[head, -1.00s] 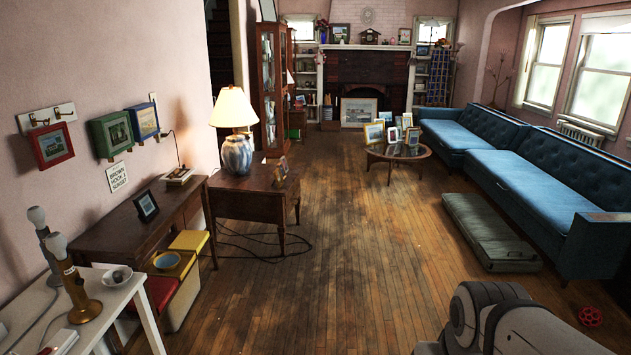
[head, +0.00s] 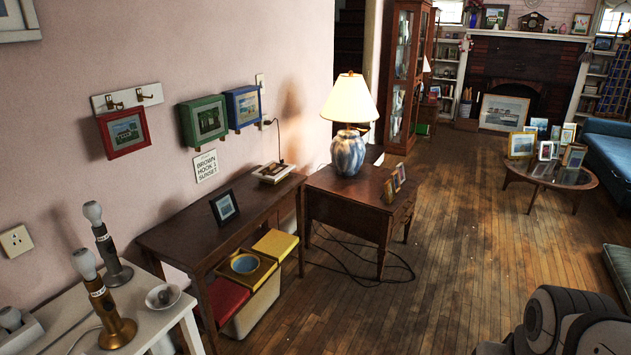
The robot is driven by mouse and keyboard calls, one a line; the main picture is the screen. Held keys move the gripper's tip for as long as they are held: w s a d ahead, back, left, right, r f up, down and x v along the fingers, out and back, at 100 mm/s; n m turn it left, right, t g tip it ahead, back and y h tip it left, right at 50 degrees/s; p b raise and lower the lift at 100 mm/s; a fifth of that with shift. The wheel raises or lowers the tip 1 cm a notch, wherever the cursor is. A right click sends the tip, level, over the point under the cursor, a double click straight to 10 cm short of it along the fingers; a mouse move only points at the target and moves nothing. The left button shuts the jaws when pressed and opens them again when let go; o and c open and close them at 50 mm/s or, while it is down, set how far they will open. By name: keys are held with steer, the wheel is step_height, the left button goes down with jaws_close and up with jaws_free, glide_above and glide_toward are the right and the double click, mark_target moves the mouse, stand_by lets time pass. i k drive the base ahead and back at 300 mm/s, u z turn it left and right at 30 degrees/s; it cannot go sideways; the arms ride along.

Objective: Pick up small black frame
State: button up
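A small black frame (head: 224,206) with a pale picture stands tilted back on the dark wooden console table (head: 165,237) against the left wall. It stands alone on that part of the tabletop, clear of the things around it. My gripper is not in view. Part of my own arm (head: 570,325) shows at the lower right, well apart from the frame.
A white table (head: 60,318) with bulb lamps and a bowl stands at the near left. A wooden desk (head: 345,200) with a lamp (head: 350,108) and small frames stands beyond the console. The wood floor (head: 440,265) is open at right.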

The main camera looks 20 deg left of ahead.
mark_target(223, 206)
steer(key=u, duration=0.4)
steer(key=i, duration=1.65)
steer(key=u, duration=1.1)
steer(key=i, duration=2.05)
steer(key=u, duration=0.65)
